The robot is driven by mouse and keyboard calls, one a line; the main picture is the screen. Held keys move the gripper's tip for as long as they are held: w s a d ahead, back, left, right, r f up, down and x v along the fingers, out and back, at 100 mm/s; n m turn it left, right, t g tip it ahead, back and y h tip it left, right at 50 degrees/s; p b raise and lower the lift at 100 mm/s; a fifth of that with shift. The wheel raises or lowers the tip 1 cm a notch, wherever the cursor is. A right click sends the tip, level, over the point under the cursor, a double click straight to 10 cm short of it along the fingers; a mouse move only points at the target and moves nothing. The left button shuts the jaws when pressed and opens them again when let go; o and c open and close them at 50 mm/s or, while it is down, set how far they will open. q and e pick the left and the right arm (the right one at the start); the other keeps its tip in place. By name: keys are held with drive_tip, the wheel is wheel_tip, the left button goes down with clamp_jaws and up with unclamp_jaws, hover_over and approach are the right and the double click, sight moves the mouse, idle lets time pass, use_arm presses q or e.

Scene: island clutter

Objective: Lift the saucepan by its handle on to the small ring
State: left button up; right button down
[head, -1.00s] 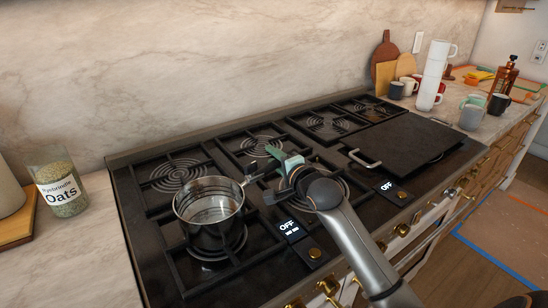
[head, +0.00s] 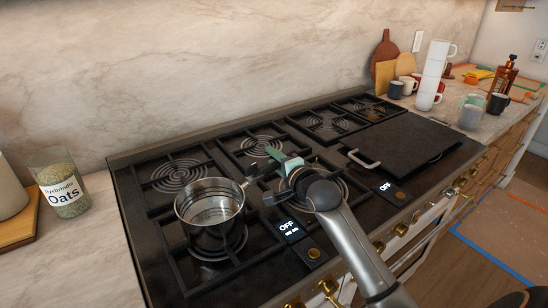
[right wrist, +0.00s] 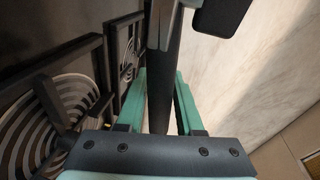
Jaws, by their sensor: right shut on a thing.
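The steel saucepan (head: 209,203) is upright over the front-left burner (head: 217,243) of the black hob, its handle pointing right and back. I cannot tell whether its base touches the grate. My right gripper (head: 277,164) is shut on the handle; in the right wrist view the dark handle (right wrist: 160,85) runs between the teal fingers. The fingers hide part of the handle in the head view. Other rings show: back left (head: 178,174), back middle (head: 263,146) and front middle (head: 330,186), partly hidden by my wrist. My left gripper is not in view.
A black griddle plate (head: 405,147) with a metal handle covers the hob's right front. An oats jar (head: 64,190) stands on the left counter. Stacked white mugs (head: 434,75) and other mugs stand on the right counter. A marble wall rises behind the hob.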

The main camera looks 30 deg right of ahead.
drive_tip(key=shift+f, duration=0.75)
idle(1.3)
drive_tip(key=shift+c, duration=2.4)
unclamp_jaws()
drive_tip(key=shift+f+b, duration=0.15)
drive_tip(key=shift+b, duration=0.15)
drive_tip(key=s+a+r, duration=0.1)
drive_tip(key=s+r, duration=0.1)
drive_tip(key=s, duration=1)
drive_tip(key=shift+s+r, duration=0.2)
drive_tip(key=shift+r, duration=0.05)
